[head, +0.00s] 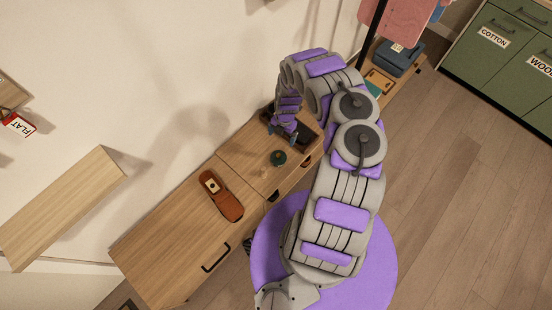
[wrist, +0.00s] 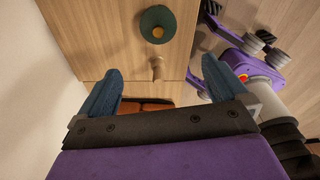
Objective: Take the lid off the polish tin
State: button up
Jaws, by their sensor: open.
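A small round dark green tin (head: 278,157) with a yellowish spot at its centre sits on the wooden bench, which I take to be the polish tin. In the wrist view it is the green disc (wrist: 153,14) at the top, beyond my fingertips. Its top faces up; the seam between lid and body is too small to make out. My gripper (head: 284,127) is above the bench by the wall, behind the tin in the head view. In the wrist view my gripper (wrist: 161,70) has its blue fingers wide apart, apart from the tin.
A small wooden peg (wrist: 157,70) shows between my fingertips. A brown shoe-like object (head: 222,196) lies left on the bench (head: 165,245). A wooden shelf (head: 62,205) juts from the wall.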

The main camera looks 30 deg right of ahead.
jog(key=b, duration=0.2)
send_near(278, 155)
jog(key=f+b, duration=0.2)
jog(key=f, duration=0.1)
jog(key=f+b, duration=0.1)
jog(key=f, duration=0.1)
jog(key=shift+s+a, duration=0.3)
jog(key=shift+a, duration=0.1)
jog(key=shift+d+f, duration=0.35)
jog(key=shift+f, duration=0.1)
notch_tip(278, 155, down, 4)
jog(key=shift+r+b, duration=0.15)
jog(key=shift+b, duration=0.95)
jog(key=shift+a+f, duration=0.25)
jog(key=shift+f, duration=0.05)
jog(key=shift+a+f, duration=0.15)
jog(key=shift+a, duration=0.15)
jog(key=shift+c, duration=0.2)
